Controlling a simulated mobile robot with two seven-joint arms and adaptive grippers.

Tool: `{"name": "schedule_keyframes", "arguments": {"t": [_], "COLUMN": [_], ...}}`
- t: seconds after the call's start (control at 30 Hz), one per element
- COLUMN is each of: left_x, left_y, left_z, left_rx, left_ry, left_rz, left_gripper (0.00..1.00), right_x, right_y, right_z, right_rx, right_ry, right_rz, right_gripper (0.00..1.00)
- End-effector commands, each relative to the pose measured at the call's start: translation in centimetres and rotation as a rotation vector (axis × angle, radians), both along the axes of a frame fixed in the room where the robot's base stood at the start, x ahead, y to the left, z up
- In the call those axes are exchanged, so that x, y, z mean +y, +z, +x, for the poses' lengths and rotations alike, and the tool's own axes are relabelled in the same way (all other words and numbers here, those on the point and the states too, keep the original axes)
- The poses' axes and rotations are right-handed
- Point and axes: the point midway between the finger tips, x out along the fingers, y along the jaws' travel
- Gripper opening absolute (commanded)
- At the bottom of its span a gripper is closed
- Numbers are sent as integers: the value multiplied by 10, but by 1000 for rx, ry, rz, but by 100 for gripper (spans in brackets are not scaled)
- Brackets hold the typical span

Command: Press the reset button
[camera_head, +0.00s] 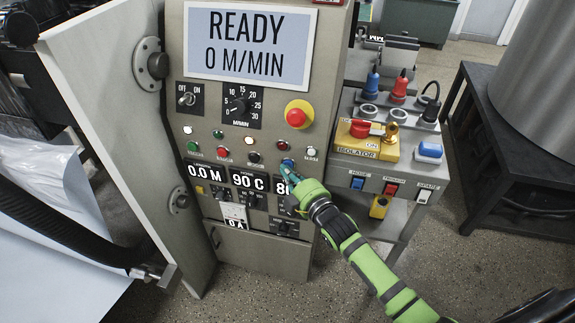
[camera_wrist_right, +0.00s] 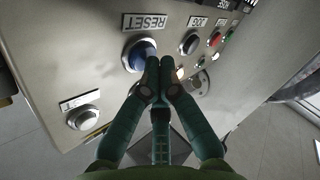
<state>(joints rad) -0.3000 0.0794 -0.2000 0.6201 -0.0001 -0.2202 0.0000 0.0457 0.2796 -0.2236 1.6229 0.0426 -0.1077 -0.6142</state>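The blue reset button (camera_wrist_right: 140,54) sits on the grey control panel below its RESET label (camera_wrist_right: 146,22) in the right wrist view. It also shows in the head view (camera_head: 288,162) at the right of the button row. My right gripper (camera_wrist_right: 160,66) has its fingers together, with nothing between them. Its tips overlap the edge of the button in the right wrist view. I cannot tell whether they touch it. In the head view my right gripper (camera_head: 287,173) is just below the button. My left gripper is not in view.
The display (camera_head: 249,44) reads READY, 0 M/MIN. A red emergency stop (camera_head: 298,115) is above the button row. The black jog button (camera_wrist_right: 190,42) and a white lamp button (camera_wrist_right: 83,118) flank reset. An isolator bench (camera_head: 375,168) stands at the right.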

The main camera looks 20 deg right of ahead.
Motion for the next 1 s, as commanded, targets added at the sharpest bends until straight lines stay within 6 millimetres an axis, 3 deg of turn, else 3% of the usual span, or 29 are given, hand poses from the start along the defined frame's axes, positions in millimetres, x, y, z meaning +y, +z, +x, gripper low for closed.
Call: {"name": "schedule_keyframes", "arguments": {"t": [0.6,1.0], "left_x": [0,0], "left_y": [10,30], "left_z": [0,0], "left_rx": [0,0], "left_ry": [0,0], "left_rz": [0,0], "left_gripper": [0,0], "right_x": [9,30], "right_y": [1,2], "right_z": [-13,-45], "right_rx": [0,2], "right_ry": [0,0], "right_rz": [1,2], "right_gripper": [0,0]}}
